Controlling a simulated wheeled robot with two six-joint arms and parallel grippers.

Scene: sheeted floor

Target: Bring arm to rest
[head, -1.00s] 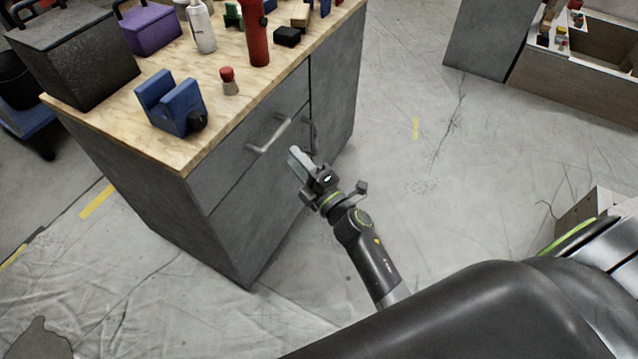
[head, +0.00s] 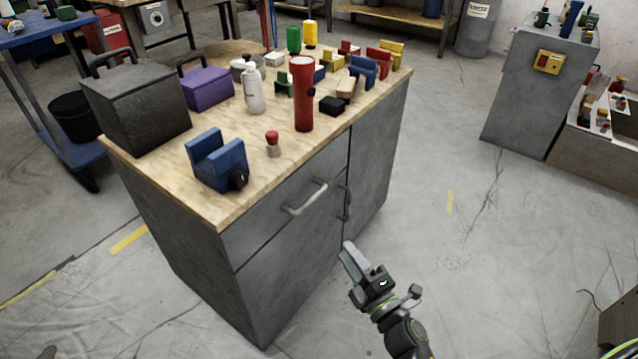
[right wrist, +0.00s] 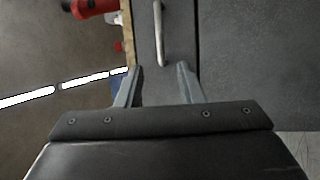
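My right gripper (head: 352,262) is in front of the grey cabinet (head: 290,240), low and to the right of its drawer handle (head: 305,198). In the right wrist view its two fingers (right wrist: 160,85) stand apart with nothing between them. The drawer handle (right wrist: 159,35) shows ahead of the fingers, not touched by them. The drawer looks shut. My left gripper is not in the head view.
The cabinet's wooden top carries a blue vise (head: 217,162), a red flashlight (head: 302,95), a black toolbox (head: 137,105), a purple box (head: 208,90), a white bottle (head: 254,92) and several small blocks. Open floor (head: 460,260) lies to the right.

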